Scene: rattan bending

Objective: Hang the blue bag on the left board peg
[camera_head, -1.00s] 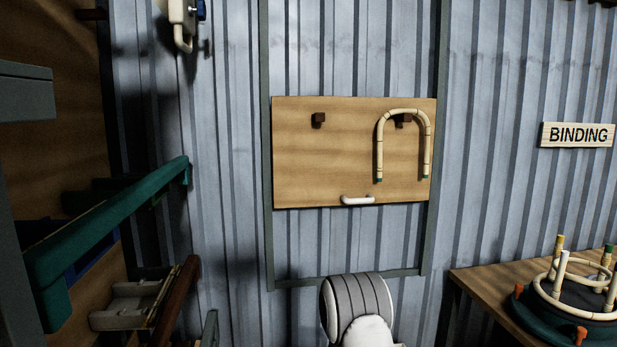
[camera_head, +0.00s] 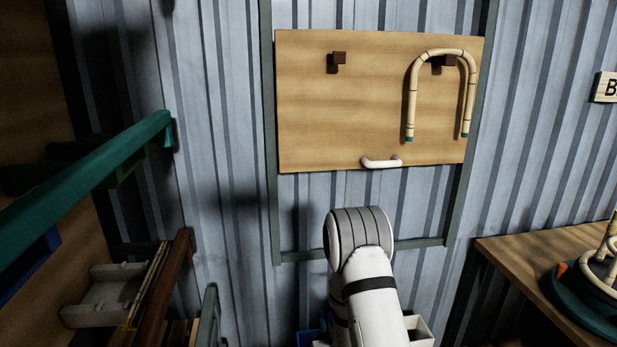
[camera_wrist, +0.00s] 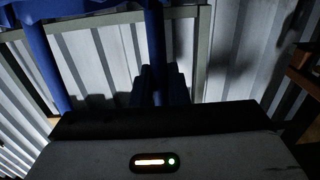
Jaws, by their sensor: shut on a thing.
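The wooden board (camera_head: 330,125) hangs on the corrugated wall. Its left peg (camera_head: 337,58) is a short dark brown block with nothing on it. A U-shaped cane piece (camera_head: 411,100) hangs over the right peg (camera_head: 437,62). In the wrist view my gripper (camera_wrist: 158,88) is shut on the blue bag (camera_wrist: 42,62). Blue strap-like lengths show at left and centre, with more blue along the top left edge. The rest of the bag is out of frame. In the head view my arm is below the board and hides the gripper.
A white handle (camera_head: 381,163) sticks out at the board's lower edge. A green rail (camera_head: 90,175) and a grey-and-brown fixture (camera_head: 115,290) stand at left. A wooden table (camera_head: 525,250) with a green round jig (camera_head: 580,305) is at right.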

